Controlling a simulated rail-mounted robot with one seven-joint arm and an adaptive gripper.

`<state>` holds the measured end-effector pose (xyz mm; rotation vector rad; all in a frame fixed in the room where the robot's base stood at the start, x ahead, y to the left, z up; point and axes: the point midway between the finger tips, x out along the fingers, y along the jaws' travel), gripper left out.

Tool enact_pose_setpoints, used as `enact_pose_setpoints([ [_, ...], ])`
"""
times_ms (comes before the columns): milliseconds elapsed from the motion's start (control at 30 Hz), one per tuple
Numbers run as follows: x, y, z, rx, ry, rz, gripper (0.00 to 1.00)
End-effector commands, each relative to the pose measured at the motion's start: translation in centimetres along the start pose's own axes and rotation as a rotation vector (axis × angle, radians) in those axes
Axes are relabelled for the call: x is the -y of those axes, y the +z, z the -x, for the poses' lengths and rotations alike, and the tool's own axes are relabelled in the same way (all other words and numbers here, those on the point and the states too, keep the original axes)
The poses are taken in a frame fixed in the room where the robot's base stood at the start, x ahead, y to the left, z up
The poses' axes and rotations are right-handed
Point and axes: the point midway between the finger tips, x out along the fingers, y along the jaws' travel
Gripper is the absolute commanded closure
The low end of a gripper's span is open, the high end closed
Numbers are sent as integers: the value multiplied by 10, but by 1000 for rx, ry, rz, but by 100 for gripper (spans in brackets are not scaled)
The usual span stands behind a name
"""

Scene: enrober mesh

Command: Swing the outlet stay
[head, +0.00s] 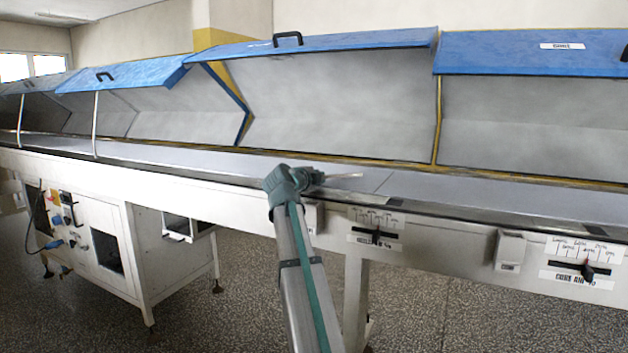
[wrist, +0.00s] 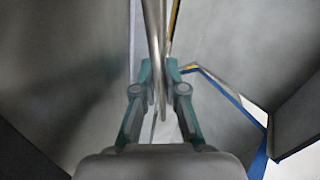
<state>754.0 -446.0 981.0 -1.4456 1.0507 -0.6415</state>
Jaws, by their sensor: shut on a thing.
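A thin metal rod, which I take to be the outlet stay (wrist: 154,45), runs from the top of the wrist view down between my fingers. My gripper (wrist: 158,66) is shut on it, with one teal finger on each side. In the head view my gripper (head: 316,177) is just above the conveyor. A short pale length of the stay (head: 346,176) sticks out to its right, nearly level. The rest of the stay is hidden by the gripper, and I cannot tell where its pivot is.
Blue-topped covers (head: 330,47) stand raised along the conveyor (head: 345,182). Two upright stays (head: 95,125) are at the left covers. Slider panels (head: 375,237) and small boxes (head: 509,250) line the front. A white cabinet (head: 165,255) stands lower left.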

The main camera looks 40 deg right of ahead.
Motion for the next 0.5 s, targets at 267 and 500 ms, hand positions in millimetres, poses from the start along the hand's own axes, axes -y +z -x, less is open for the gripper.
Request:
enact_pose_setpoints([
  [267, 1, 1, 0, 2, -1, 0, 100],
  [500, 0, 0, 0, 1, 0, 1, 63],
])
